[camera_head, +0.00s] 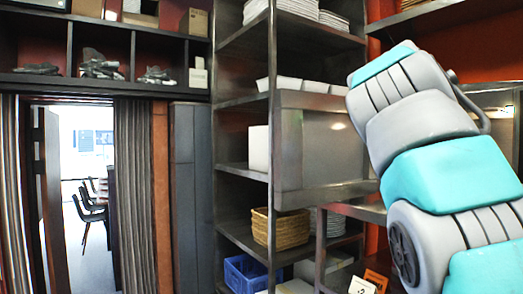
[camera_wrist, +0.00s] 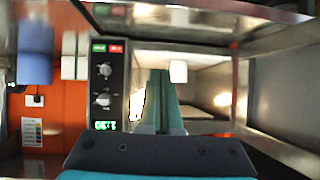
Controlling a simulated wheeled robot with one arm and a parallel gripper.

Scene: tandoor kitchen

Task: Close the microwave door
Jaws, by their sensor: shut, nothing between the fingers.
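The microwave shows in the wrist view, with a dark control panel (camera_wrist: 104,87) of knobs and green digits left of its lit, open cavity (camera_wrist: 205,90). A grey panel (camera_wrist: 285,90) along the right side looks like its open door. In the head view, a framed grey panel (camera_head: 325,147) beside the shelves appears to be this door, standing open. My gripper (camera_wrist: 161,75) is shut and empty, its teal fingers together in front of the cavity. I cannot tell whether they touch anything. The head view does not show the gripper.
Metal shelves (camera_head: 243,140) hold stacked plates, a wicker basket (camera_head: 281,228) and a blue crate (camera_head: 247,274). A doorway (camera_head: 85,190) with chairs beyond is at the left. In the wrist view, an orange wall (camera_wrist: 58,115) with a socket is left of the microwave.

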